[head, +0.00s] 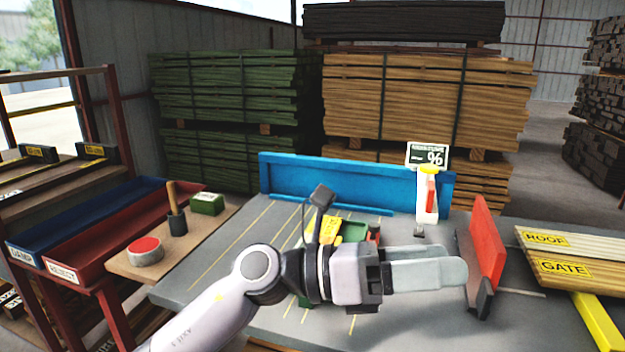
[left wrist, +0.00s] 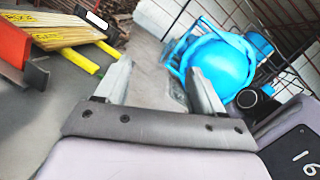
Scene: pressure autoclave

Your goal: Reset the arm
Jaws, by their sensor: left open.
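My left arm comes in from the lower left in the head view and reaches across the grey work table (head: 215,258). Its gripper (head: 440,268) points right, above the table, just left of the red upright plate (head: 486,240). The fingers are apart with nothing between them. In the left wrist view the open gripper (left wrist: 160,88) shows grey floor between its fingers. The arm hides part of the green and yellow items (head: 352,231) on the table. My right gripper is in neither view.
A blue rail (head: 335,185) and a white device with a % sign (head: 427,195) stand at the table's back. Boards labelled ROOF and GATE (head: 570,262) lie right. Red reject bin (head: 120,232) stands left. The wrist view shows a blue rounded object (left wrist: 222,65) beside wire mesh.

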